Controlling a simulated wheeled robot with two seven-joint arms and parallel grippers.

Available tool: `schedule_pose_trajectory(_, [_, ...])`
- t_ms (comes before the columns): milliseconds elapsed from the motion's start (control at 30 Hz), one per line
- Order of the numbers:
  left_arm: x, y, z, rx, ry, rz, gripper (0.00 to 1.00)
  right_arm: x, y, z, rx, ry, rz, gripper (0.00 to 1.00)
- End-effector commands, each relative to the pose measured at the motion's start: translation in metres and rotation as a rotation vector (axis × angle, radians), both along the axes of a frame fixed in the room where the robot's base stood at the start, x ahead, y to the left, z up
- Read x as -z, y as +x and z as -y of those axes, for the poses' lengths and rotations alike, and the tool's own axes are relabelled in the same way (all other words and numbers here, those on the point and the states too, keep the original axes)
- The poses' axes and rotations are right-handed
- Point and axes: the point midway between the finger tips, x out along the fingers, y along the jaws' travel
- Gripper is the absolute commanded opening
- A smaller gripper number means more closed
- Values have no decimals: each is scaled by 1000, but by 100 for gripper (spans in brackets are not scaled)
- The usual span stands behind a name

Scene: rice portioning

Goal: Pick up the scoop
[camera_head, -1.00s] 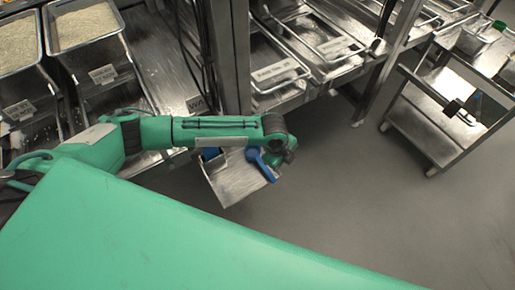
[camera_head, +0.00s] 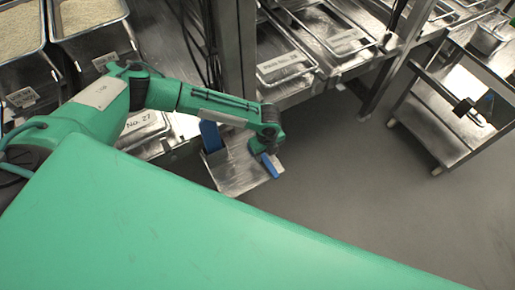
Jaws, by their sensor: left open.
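A small metal tray or shelf (camera_head: 231,179) sticks out from the rack's front. A blue upright piece (camera_head: 210,136) stands at its left back. A second blue piece (camera_head: 271,166) lies at its right side, right by my left gripper (camera_head: 262,152); it looks like the scoop's handle, but I cannot be sure. My left gripper is open and over the tray's right part, its fingers largely hidden by the green wrist. Whether it touches the blue piece I cannot tell. My right gripper is out of view.
Two bins of grain (camera_head: 88,14) stand at the top left. A steel rack (camera_head: 236,60) with labelled trays rises behind my left arm. A metal cart (camera_head: 440,135) stands at the right. The grey floor (camera_head: 345,180) between is clear.

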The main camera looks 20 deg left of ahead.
Motion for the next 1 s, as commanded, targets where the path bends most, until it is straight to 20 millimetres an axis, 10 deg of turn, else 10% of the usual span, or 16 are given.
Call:
schedule_pose_trajectory(733, [54, -4, 7, 0, -1, 1, 45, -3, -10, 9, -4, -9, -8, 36])
schedule_pose_trajectory(1000, [54, -4, 7, 0, -1, 1, 0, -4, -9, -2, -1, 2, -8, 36])
